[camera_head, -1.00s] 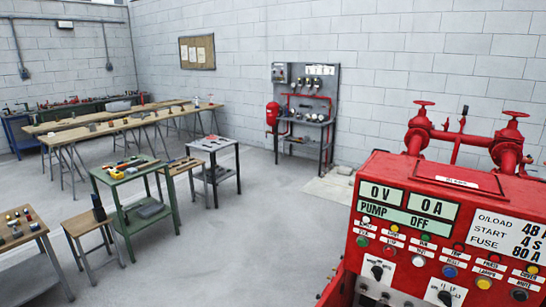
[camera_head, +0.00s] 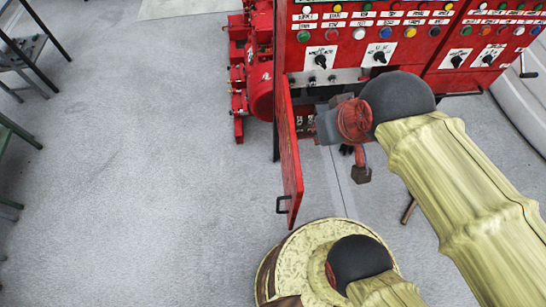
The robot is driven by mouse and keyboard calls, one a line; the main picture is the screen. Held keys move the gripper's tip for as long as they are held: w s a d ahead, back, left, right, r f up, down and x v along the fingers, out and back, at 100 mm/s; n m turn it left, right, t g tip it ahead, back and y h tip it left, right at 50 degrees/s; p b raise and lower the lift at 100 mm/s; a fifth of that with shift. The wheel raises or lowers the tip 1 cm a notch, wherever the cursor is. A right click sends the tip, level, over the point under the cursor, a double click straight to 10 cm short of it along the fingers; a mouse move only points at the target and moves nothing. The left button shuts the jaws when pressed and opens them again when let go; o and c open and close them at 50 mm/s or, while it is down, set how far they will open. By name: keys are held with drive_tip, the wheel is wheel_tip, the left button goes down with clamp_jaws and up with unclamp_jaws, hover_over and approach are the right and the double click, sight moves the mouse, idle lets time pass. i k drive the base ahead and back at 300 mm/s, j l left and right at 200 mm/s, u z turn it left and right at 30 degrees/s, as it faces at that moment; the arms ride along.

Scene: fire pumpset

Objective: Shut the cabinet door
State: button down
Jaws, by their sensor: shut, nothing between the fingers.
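The red cabinet door (camera_head: 289,150) stands open, swung out toward me from the left edge of the red control cabinet (camera_head: 362,18). I see it nearly edge-on. Its dark handle (camera_head: 284,205) sits near the end closest to me. My arm reaches in from the lower right, and its wrist is in front of the cabinet opening, on the right, inner side of the door. My gripper (camera_head: 347,150) is small and dark below the wrist and partly hidden. It looks shut and empty, apart from the door and its handle.
The cabinet front has buttons and rotary switches (camera_head: 378,56). Red pump machinery (camera_head: 262,85) stands just left of the cabinet. Dark-legged tables (camera_head: 28,60) are at the far left. Grey floor (camera_head: 150,190) left of the door is clear. My round base is at the bottom.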

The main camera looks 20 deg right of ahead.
sight(295, 189)
drive_tip(key=j+z, duration=0.25)
drive_tip(key=j, duration=0.2)
drive_tip(key=k+j+u, duration=0.3)
drive_tip(key=j, duration=0.35)
drive_tip(key=k+j+u, duration=0.15)
drive_tip(key=k+j, duration=0.1)
drive_tip(key=j, duration=0.05)
